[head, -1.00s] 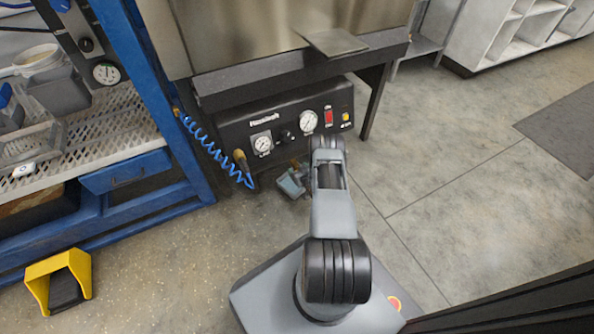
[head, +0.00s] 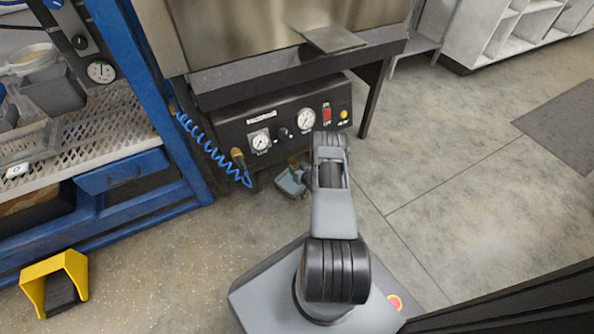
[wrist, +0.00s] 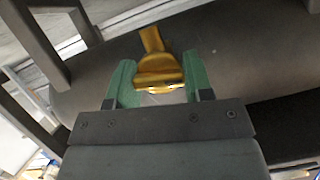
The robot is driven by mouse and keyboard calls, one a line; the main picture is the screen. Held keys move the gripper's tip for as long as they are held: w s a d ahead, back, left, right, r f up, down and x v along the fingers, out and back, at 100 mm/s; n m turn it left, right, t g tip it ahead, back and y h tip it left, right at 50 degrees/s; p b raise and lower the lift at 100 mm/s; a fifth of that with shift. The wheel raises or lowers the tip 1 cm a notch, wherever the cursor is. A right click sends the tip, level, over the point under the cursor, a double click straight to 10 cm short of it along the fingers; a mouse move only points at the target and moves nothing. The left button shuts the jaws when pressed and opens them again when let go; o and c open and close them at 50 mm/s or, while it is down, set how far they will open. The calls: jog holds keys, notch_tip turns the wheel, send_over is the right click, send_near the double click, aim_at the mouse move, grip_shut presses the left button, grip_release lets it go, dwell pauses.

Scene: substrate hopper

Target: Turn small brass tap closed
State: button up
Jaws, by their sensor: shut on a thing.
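The small brass tap (wrist: 157,66) shows in the wrist view, with its flared handle between the two green fingers of my gripper (wrist: 158,90). The fingers are shut on the handle, one on each side. The tap's stem runs up and slightly left from the handle, against a dark rounded surface. In the head view my gripper (head: 291,182) is low in front of the black control panel, partly behind my arm.
The black panel (head: 285,122) has two gauges, a red switch and a yellow button. A blue coiled hose (head: 210,150) hangs at its left, beside a blue rack (head: 150,85). A yellow pedal guard (head: 55,278) stands on the floor. Open floor lies to the right.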

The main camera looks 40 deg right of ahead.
jog(key=shift+m+y, duration=0.3)
jog(key=shift+m, duration=0.1)
jog(key=o, duration=0.9)
